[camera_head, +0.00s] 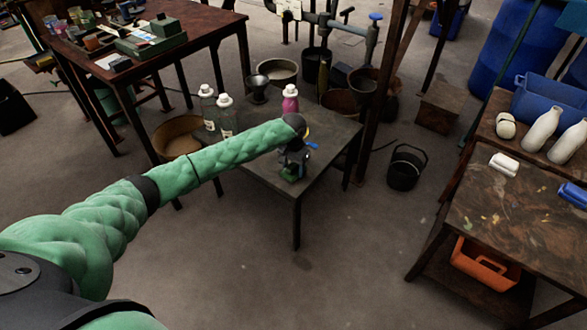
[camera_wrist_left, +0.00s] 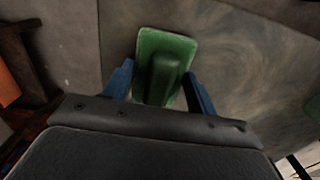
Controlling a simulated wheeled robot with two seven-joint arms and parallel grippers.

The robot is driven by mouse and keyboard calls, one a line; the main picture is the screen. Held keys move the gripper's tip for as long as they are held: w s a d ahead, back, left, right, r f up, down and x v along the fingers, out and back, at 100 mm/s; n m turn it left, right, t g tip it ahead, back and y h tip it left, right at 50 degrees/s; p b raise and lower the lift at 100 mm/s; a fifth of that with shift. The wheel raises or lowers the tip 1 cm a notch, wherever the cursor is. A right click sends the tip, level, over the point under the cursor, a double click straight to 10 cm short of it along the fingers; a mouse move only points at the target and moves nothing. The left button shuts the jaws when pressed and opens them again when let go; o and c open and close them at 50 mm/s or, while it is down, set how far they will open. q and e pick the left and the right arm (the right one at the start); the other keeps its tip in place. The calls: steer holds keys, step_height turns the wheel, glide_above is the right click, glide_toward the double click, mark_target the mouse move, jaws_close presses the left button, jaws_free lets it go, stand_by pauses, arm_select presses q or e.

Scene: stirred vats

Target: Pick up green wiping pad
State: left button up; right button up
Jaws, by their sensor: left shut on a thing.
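The green wiping pad (camera_head: 292,174) is at the front part of the small dark table (camera_head: 298,205), under my left gripper (camera_head: 299,157). In the left wrist view the pad (camera_wrist_left: 168,43) is a green slab with a raised green grip along its middle. The blue fingers of my left gripper (camera_wrist_left: 159,72) stand on both sides of the pad, and the gripper is shut on it. Whether the pad still touches the tabletop is hard to tell. My right gripper is not in view.
A black bucket (camera_head: 406,168) is on the floor to the right. A stained workbench (camera_head: 510,215) stands at the far right. The floor in front is clear.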

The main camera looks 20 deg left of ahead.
mark_target(293, 165)
arm_select(q)
step_height(293, 165, up, 4)
steer(key=shift+f, duration=0.15)
steer(key=d+r, duration=0.7)
steer(key=d, duration=0.4)
steer(key=shift+w+d+p, duration=0.35)
steer(key=shift+w+p, duration=0.05)
steer(key=shift+p, duration=0.05)
